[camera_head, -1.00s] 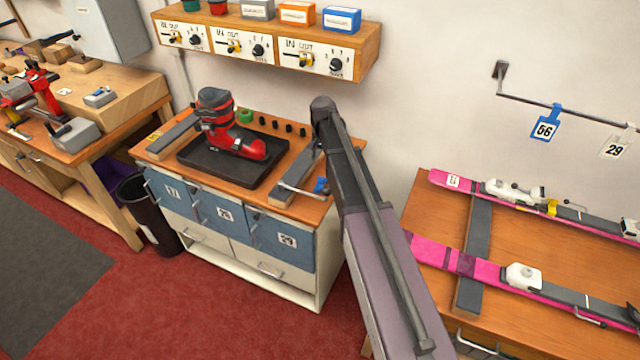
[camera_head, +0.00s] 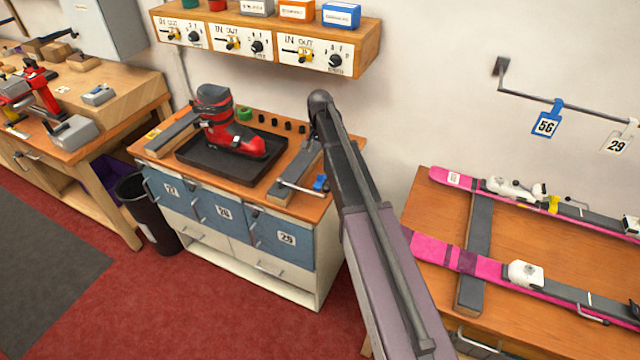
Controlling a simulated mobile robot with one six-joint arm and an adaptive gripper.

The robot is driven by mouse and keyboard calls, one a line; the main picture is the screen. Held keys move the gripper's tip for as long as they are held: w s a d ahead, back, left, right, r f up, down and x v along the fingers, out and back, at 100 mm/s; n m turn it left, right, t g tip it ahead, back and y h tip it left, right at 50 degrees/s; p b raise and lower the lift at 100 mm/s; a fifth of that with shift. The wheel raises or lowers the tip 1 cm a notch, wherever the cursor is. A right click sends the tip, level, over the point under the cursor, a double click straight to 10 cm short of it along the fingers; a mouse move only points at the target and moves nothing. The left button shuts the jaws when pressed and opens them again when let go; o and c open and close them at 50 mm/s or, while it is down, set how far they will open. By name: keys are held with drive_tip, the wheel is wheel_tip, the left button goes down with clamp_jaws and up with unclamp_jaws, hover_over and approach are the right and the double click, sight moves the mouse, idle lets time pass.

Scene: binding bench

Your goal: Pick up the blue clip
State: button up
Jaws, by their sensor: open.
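A small blue piece (camera_head: 320,184) lies at the right front of the low cabinet's wooden top, by the end of a thin metal rod and close to my arm in the picture. It may be the blue clip, but it is too small to tell. A blue tag marked 56 (camera_head: 547,122) hangs from the wall rail at the right; its top hooks over the rail. My arm rises from the bottom centre and hides part of the cabinet's right side. My gripper does not show.
The low cabinet (camera_head: 238,262) bears a black tray (camera_head: 190,151) with a red and black boot (camera_head: 228,125), and grey bars at both sides. Pink skis (camera_head: 455,257) lie on a bench (camera_head: 535,225) at the right. A black bin (camera_head: 150,215) stands left of the cabinet. Red floor is clear in front.

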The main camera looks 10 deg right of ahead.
sight(320, 175)
drive_tip(key=shift+f+b, duration=3.3)
drive_tip(key=shift+f, duration=0.35)
drive_tip(key=shift+s+f+b, duration=0.15)
drive_tip(key=shift+f+b, duration=1.15)
drive_tip(key=shift+b, duration=0.05)
drive_tip(key=shift+s+f+b, duration=0.1)
drive_tip(key=shift+f+b, duration=1.2)
clamp_jaws()
